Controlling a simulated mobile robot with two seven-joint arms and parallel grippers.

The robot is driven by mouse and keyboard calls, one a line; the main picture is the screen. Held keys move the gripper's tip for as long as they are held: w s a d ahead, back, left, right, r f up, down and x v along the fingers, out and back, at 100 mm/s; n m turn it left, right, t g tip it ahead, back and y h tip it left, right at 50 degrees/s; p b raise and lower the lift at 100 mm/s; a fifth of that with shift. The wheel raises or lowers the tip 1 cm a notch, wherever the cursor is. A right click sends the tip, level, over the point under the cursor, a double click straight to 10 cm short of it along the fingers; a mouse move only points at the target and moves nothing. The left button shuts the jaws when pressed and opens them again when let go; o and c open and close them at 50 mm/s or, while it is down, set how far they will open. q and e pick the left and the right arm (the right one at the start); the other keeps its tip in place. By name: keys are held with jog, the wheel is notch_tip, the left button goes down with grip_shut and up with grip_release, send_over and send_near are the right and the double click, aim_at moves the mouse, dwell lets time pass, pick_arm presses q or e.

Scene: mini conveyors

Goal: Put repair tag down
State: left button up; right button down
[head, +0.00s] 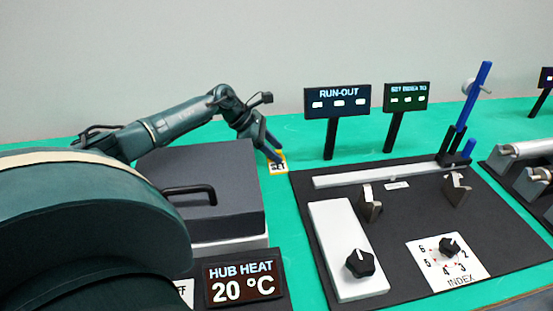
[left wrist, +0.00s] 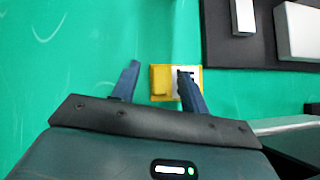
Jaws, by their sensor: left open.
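The repair tag (head: 279,167) is a small yellow card with a white printed part. The left wrist view shows the two blue fingers (left wrist: 158,82) spread apart with nothing held. My right gripper is in neither view.
The grey box (head: 205,165) with a black handle stands in front of the tag, by a HUB HEAT display (head: 243,282). A black fixture board (head: 420,215) with knobs lies to the right. The RUN-OUT sign (head: 337,100) stands behind it. Green bench is clear left of the tag in the wrist view.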

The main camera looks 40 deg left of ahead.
pick_arm(q)
jog(key=shift+c, duration=0.3)
grip_shut()
jog(key=shift+r, duration=0.1)
